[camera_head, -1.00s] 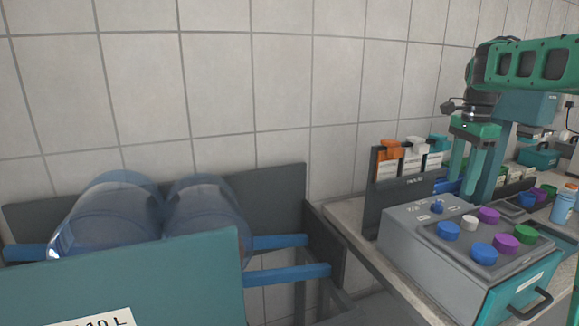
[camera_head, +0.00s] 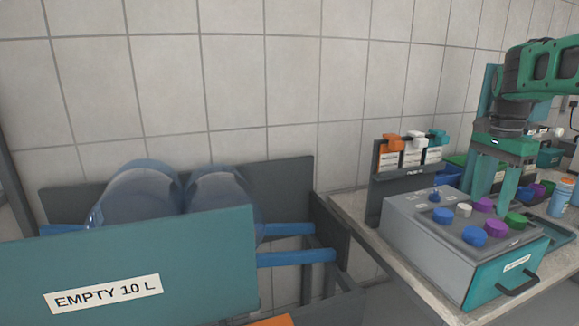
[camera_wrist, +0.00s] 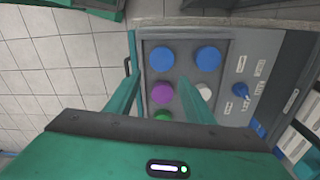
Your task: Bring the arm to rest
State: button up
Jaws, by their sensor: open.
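My gripper (camera_head: 493,190) hangs pointing down at the right of the head view, above or behind the grey box with coloured caps. Its two green fingers are apart with nothing seen between them. In the wrist view my gripper (camera_wrist: 160,90) shows its fingers spread over the grey box (camera_wrist: 222,95), with blue, purple, green and white caps in sight. I cannot tell the exact gap between the fingertips and the caps.
The grey box (camera_head: 415,235) with a teal front and black handle stands on the counter (camera_head: 390,272). At left, a bin labelled EMPTY 10 L (camera_head: 200,275) holds clear blue jugs (camera_head: 220,190).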

jog(key=s+a+f+n, duration=0.1)
jog(key=s+f+n, duration=0.2)
jog(key=s, duration=0.6)
jog(key=s+a+f+n, duration=0.2)
jog(key=s+f, duration=0.4)
jog(key=s, duration=0.4)
jog(key=s+a+f+n, duration=0.2)
jog(key=s+f+n, duration=0.2)
jog(key=s, duration=0.6)
jog(key=shift+s+a+f+n+y, duration=0.2)
jog(key=shift+f+n+y, duration=0.1)
jog(key=shift+f, duration=0.35)
